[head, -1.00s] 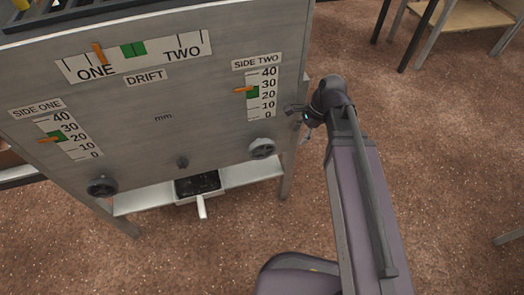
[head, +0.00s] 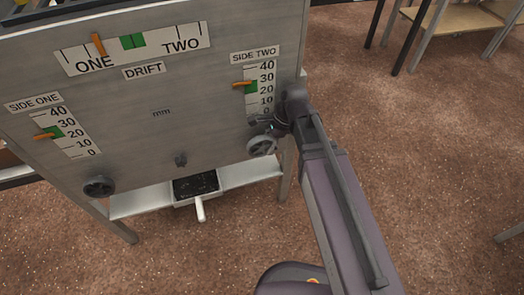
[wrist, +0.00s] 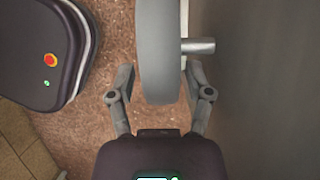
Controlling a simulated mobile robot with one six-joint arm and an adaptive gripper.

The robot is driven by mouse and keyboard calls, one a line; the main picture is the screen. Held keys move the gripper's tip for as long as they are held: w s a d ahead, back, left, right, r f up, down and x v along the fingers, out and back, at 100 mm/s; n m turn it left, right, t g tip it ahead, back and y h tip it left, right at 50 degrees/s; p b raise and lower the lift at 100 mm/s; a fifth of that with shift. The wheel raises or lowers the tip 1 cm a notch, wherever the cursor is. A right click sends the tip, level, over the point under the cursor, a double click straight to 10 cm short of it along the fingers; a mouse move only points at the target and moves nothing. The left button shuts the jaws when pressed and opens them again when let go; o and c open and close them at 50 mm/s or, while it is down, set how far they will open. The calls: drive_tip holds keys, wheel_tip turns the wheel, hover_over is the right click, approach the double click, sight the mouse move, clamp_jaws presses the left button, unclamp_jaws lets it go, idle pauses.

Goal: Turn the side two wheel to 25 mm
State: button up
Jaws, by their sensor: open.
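The side two wheel (head: 262,145) is a grey handwheel low on the right of the panel. Above it, the side two scale (head: 266,100) runs from 0 to 40. Its orange pointer (head: 242,85) stands between 20 and 30, near the top of the green band. My gripper (head: 264,124) is at the wheel's upper edge, partly hidden by my arm. In the wrist view, the wheel (wrist: 157,50) is seen edge-on between my open fingers (wrist: 159,76). A gap shows on the left; the right finger is very close, contact unclear.
The grey panel (head: 150,160) stands just right of the wheel in the wrist view (wrist: 265,90). A tray (head: 197,187) sits below. Open floor lies right.

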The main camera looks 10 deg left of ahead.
drive_tip(key=shift+b+x, duration=0.5)
drive_tip(key=shift+x, duration=0.3)
clamp_jaws()
drive_tip(key=shift+a, duration=0.5)
drive_tip(key=shift+d, duration=0.4)
drive_tip(key=shift+d+f+b, duration=0.1)
drive_tip(key=shift+f+b, duration=0.1)
drive_tip(key=shift+b, duration=0.15)
